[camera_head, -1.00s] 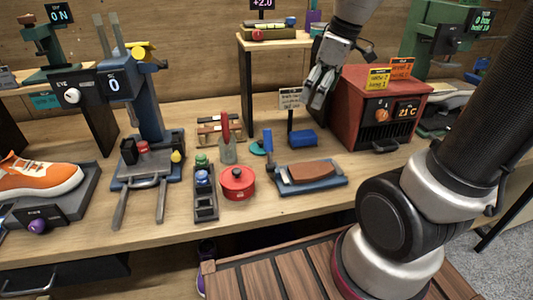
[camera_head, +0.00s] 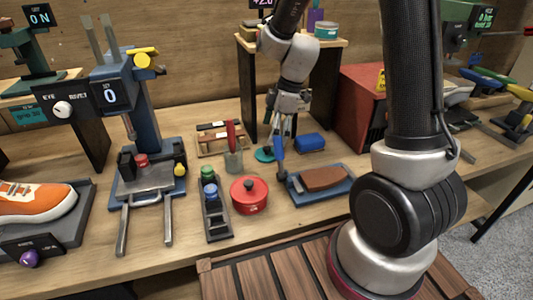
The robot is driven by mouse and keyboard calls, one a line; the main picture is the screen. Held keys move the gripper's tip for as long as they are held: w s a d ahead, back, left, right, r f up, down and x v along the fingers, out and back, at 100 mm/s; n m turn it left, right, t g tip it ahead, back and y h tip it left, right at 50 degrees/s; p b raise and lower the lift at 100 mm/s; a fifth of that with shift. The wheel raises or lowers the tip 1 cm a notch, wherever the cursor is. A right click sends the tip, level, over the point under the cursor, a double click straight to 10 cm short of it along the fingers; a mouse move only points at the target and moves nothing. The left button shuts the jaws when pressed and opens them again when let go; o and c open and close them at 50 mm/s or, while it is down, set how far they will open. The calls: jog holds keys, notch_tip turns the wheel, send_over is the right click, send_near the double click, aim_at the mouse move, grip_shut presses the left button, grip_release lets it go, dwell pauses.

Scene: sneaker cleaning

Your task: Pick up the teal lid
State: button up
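The teal lid (camera_head: 265,154) is a small flat disc lying on the workbench, just left of a blue upright handle (camera_head: 280,158). My gripper (camera_head: 283,136) points down above and slightly right of the lid, near the blue handle. It appears apart from the lid, but its exact height is hard to judge. The fingertips are small and overlap the things behind, so their opening is unclear. No held object shows.
Close by are a cup with a red-handled tool (camera_head: 233,158), a blue block (camera_head: 310,142), a red pot (camera_head: 249,196) and a blue tray with a brown block (camera_head: 322,180). A raised shelf (camera_head: 245,45) stands behind my gripper. The red box (camera_head: 358,100) is partly hidden by my arm.

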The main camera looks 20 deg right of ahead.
aim_at(268, 147)
jog(key=x, duration=0.6)
jog(key=shift+f, duration=0.1)
jog(key=c, duration=0.9)
